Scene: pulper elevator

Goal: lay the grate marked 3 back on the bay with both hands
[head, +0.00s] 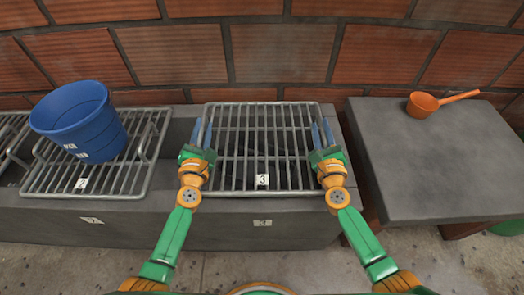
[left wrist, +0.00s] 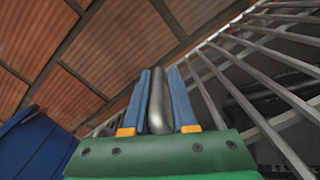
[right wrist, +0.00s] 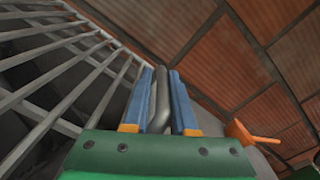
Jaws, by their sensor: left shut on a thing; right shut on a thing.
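The grate marked 3 (head: 262,187) is a grey metal grid with a white tag on its front bar, over the dark bay in the concrete trough in the head view. My left gripper (head: 200,135) is shut on the grate's left side handle, a grey bar that shows between the blue fingers in the left wrist view (left wrist: 159,105). My right gripper (head: 322,137) is shut on the right side handle, which shows between the fingers in the right wrist view (right wrist: 160,100). The grate looks roughly level. I cannot tell whether it touches the bay's rim.
A blue bucket (head: 80,122) stands on the grate marked 2 (head: 118,187) to the left. A concrete slab table (head: 440,165) at the right carries an orange ladle (head: 425,104). A brick wall (head: 280,50) rises behind. The trough's front face (head: 160,228) bears labels.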

